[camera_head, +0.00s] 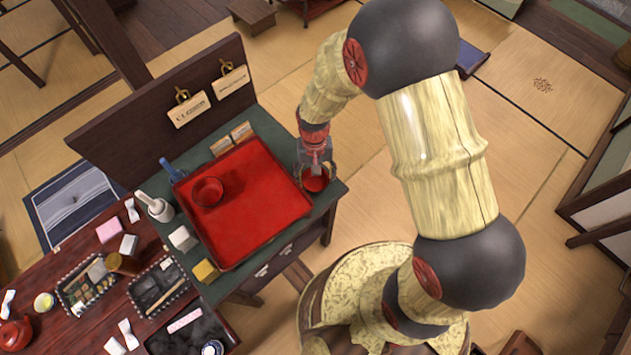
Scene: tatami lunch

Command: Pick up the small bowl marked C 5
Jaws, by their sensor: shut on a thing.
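A small red bowl (316,182) is at the right end of the green-topped table, right of the red tray. My gripper (316,172) points down at it and is shut on it, with a finger on either side. The gripper covers part of the bowl. I cannot read any mark on it, and I cannot tell whether it touches the tabletop. Another red bowl (207,191) sits on the left part of the red tray (262,222).
A mortar and pestle (158,208), white blocks and a yellow block (205,271) stand left of the tray. Two tags (188,110) hang on the dark back panel. A lower red-brown table (75,243) with several small trays is at lower left.

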